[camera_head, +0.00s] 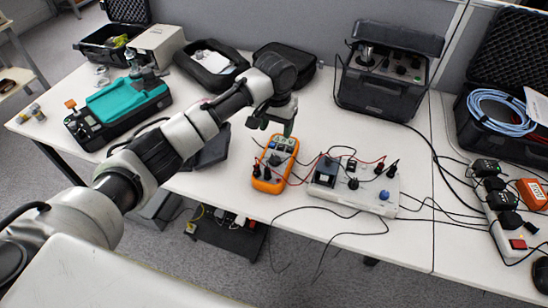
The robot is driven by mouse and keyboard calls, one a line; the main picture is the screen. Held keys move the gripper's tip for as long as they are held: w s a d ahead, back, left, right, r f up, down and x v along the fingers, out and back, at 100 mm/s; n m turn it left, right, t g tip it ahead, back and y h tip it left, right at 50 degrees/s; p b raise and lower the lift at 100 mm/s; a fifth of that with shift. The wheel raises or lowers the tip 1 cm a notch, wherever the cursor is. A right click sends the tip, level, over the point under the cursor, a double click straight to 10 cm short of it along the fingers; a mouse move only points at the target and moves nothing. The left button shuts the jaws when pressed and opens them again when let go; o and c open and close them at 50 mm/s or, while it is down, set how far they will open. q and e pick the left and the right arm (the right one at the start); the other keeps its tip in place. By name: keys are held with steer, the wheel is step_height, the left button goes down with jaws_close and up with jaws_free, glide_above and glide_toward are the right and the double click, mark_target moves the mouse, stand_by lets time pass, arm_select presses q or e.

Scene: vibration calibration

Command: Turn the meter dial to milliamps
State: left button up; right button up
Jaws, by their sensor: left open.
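An orange handheld meter (288,145) lies on the white table, near its front edge. Its face shows a dark dial, and red and black leads are plugged in at its near end. My left arm reaches in from the left, and my left gripper (271,124) is above the far end of the meter, pointing down. The gripper is open, with nothing seen between its fingers. It hides part of the meter's far end, and I cannot tell whether it touches the meter. The dial's setting is too small to read. My right gripper is not in view.
A grey control box (345,196) with a blue knob sits right of the meter, joined by leads. A black case (385,93) stands behind. A teal device (128,100) is at the left. A power strip (506,233) and cables crowd the right. Cables hang over the front edge.

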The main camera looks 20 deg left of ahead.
mark_target(274, 155)
arm_select(q)
steer(key=f+n+b, duration=0.1)
steer(key=f+n, duration=0.2)
steer(key=f+n+b, duration=0.1)
steer(key=f+n, duration=0.2)
steer(key=f, duration=0.1)
steer(key=f+n+b, duration=0.1)
steer(key=f+n, duration=0.2)
steer(key=f, duration=0.1)
steer(key=shift+s+a, duration=0.15)
steer(key=shift+a, duration=0.15)
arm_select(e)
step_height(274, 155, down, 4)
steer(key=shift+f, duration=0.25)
